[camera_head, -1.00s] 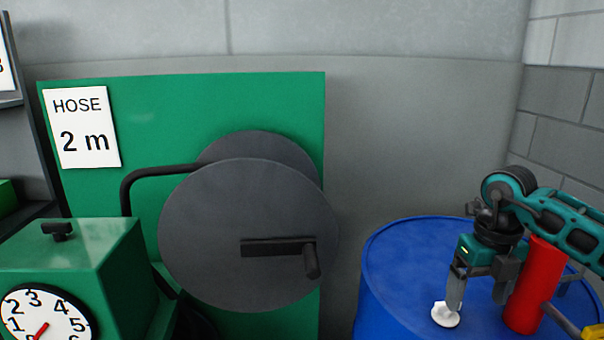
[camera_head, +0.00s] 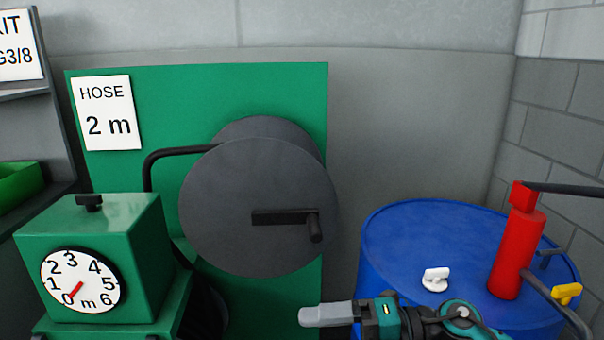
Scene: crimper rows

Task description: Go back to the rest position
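My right gripper (camera_head: 327,314) is at the bottom of the head view, with its fingers pointing left. It is in front of the blue drum (camera_head: 400,230), below the hose reel (camera_head: 240,200). The fingers overlap from this side, so I cannot tell whether they are open or shut. No object shows at the fingertips. A small white knob-like piece (camera_head: 435,279) sits on the drum top, apart from the gripper. My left gripper is not in view.
A red pump (camera_head: 518,255) with a dark handle and a yellow lever (camera_head: 566,292) stands on the drum. A green box with a dial (camera_head: 95,245) is at the left. A green panel carries a sign (camera_head: 106,113) reading "HOSE 2 m". A shelf with a green bin (camera_head: 18,185) is far left.

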